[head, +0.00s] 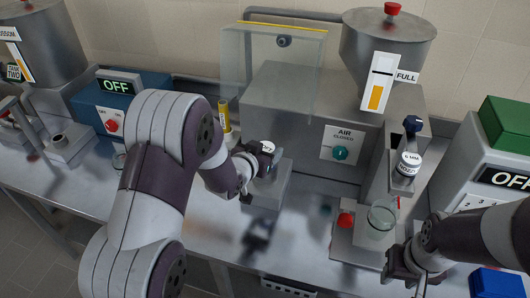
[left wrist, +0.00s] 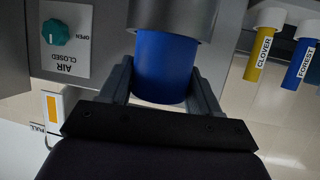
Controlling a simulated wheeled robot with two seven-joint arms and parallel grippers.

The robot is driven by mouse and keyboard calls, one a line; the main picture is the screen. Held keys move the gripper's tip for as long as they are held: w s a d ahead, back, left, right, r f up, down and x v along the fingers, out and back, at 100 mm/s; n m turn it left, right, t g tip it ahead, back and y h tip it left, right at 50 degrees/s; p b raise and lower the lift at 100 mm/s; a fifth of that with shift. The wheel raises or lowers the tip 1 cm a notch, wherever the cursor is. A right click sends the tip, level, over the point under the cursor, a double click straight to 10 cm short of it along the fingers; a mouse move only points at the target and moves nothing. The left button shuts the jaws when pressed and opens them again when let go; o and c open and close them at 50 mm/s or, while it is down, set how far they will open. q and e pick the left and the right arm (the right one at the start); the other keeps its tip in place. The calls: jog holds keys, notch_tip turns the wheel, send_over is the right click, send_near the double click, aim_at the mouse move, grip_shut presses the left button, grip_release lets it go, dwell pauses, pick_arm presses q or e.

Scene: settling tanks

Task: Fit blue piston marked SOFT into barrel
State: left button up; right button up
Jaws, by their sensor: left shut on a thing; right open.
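In the left wrist view the blue piston (left wrist: 162,70) is between the fingers of my left gripper (left wrist: 160,88), which is shut on it. The piston's far end meets the rim of a grey metal cylinder, apparently the barrel (left wrist: 172,18); how far it is inside I cannot tell. In the head view my left gripper (head: 247,172) is at the metal stand (head: 268,193) in front of the machine. A white label (head: 267,147) shows there, its lettering partly hidden; SOFT is not readable. My right gripper (head: 403,282) is open and empty at the front right.
A clear cup (head: 382,216) stands under the 5 MM nozzle (head: 408,165), beside a red button (head: 345,220). The AIR valve panel (head: 342,144) reads CLOSED. A transparent guard (head: 272,75) stands behind my left gripper. Yellow CLOVER (left wrist: 264,42) and blue FOREST (left wrist: 299,58) tubes are nearby.

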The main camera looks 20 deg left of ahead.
pick_arm(q)
jog(key=shift+s+f+b, duration=0.15)
jog(key=shift+f+b, duration=0.05)
jog(key=shift+b, duration=0.1)
jog(key=o, duration=1.4)
jog(key=shift+o, duration=0.2)
jog(key=shift+r+p, duration=0.45)
jog(key=v, duration=1.1)
jog(key=s+f+n+g+y, duration=0.1)
jog(key=s+f+g, duration=0.2)
jog(key=s+g, duration=0.3)
jog(key=s+f+n+g+y, duration=0.1)
jog(key=s+f+g, duration=0.3)
jog(key=s, duration=0.6)
jog(key=shift+g+y+b, duration=0.4)
jog(key=shift+g+b, duration=0.05)
jog(key=shift+g, duration=0.55)
